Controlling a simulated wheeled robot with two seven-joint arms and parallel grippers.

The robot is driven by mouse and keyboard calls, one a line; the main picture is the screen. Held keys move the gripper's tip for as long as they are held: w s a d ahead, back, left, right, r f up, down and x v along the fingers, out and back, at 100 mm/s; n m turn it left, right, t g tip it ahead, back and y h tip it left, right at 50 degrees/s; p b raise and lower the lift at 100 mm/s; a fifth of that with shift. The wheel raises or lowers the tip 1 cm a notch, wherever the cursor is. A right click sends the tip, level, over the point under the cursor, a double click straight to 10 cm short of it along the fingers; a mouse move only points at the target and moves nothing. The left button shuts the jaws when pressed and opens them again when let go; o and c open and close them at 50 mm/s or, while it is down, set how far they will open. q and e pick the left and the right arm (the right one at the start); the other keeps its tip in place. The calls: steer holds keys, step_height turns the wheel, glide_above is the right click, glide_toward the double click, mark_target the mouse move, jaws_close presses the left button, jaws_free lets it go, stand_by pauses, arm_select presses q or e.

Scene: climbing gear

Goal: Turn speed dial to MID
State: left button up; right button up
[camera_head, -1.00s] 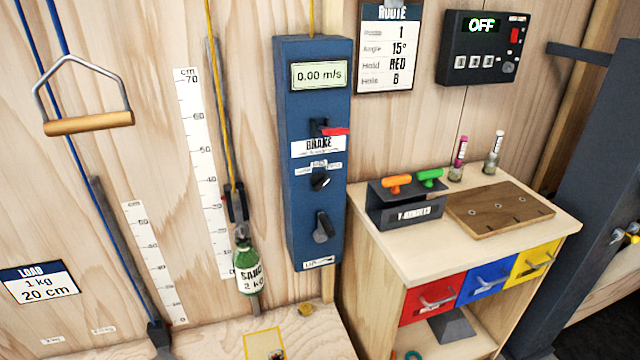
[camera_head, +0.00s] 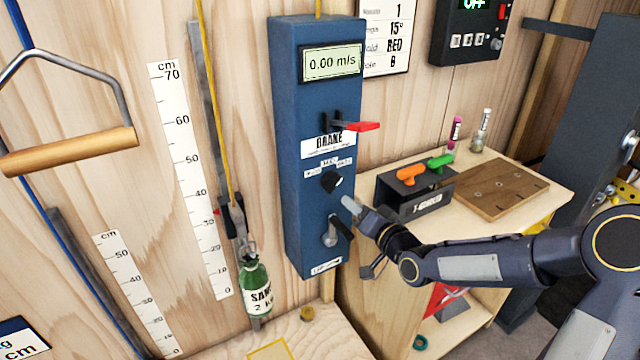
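The speed dial (camera_head: 331,181) is a small black knob on the front of the tall blue control box (camera_head: 300,120). A small white label strip sits just above it, with the middle word like MID; the dial's exact setting is too small to tell. My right gripper (camera_head: 360,238) is beside the right edge of the box, below and to the right of the dial. Its pale fingertip is close to the lower lever but apart from the dial. The fingers look spread, with nothing between them. My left gripper is not in view.
Above the dial is a red brake lever (camera_head: 362,126), and below it a black-handled lever (camera_head: 340,228). The display (camera_head: 331,63) reads 0.00 m/s. A green sand bottle (camera_head: 256,287) hangs left of the box. A black holder (camera_head: 418,198) stands on the cabinet at right.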

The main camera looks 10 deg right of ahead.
mark_target(335, 187)
steer(key=shift+w+a+r+m+t, duration=0.1)
steer(key=shift+w+a+m+t, duration=0.2)
steer(key=shift+w, duration=0.25)
steer(key=p+x, duration=0.1)
steer(key=x, duration=0.5)
steer(key=shift+r, duration=0.1)
steer(key=shift+w+a+p, duration=0.25)
steer(key=shift+w+p, duration=0.1)
steer(key=shift+w, duration=0.3)
jaws_close()
